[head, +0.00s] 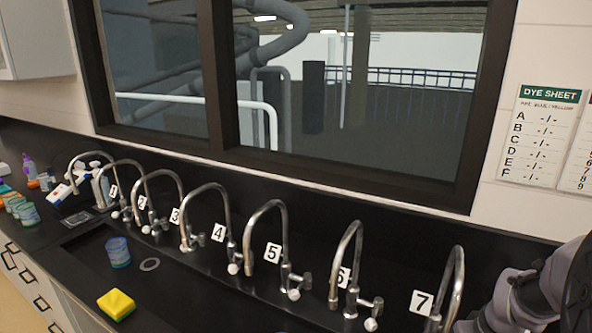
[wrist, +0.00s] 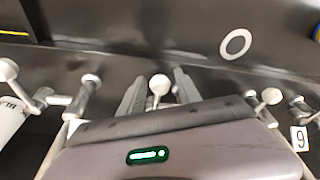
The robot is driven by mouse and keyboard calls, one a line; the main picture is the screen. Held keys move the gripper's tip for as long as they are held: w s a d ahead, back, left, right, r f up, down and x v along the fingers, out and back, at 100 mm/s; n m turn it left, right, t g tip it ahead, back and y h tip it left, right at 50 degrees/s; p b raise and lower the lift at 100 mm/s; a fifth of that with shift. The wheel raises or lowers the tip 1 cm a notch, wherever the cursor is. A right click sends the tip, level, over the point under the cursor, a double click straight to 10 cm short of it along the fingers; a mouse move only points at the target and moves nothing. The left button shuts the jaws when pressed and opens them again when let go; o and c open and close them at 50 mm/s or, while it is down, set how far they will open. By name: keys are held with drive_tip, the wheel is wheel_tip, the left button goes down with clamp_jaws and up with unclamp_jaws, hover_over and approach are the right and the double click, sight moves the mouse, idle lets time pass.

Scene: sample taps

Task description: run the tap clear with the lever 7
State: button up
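Tap 7 (head: 457,285) is a curved steel tap at the lower right of the head view, beside its number plate 7 (head: 422,303). Its lever is not clear there, near my arm and the picture's bottom edge. In the wrist view, a white lever knob (wrist: 159,84) sits between the fingers of my gripper (wrist: 160,92). The fingers stand apart, with a gap on each side of the knob. The knob's own number is hidden; its place beside the upside-down plate 6 (wrist: 299,138) fits lever 7. My gripper's fingers do not show in the head view.
Tap 6 (head: 347,262) and tap 5 (head: 268,235) stand left of tap 7, with more taps beyond. A sponge (head: 116,304) and a blue cup (head: 118,252) are in the dark sink area.

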drive_tip(key=shift+r, duration=0.1)
drive_tip(key=p+v, duration=0.5)
drive_tip(key=v, duration=0.3)
drive_tip(key=shift+p, duration=0.3)
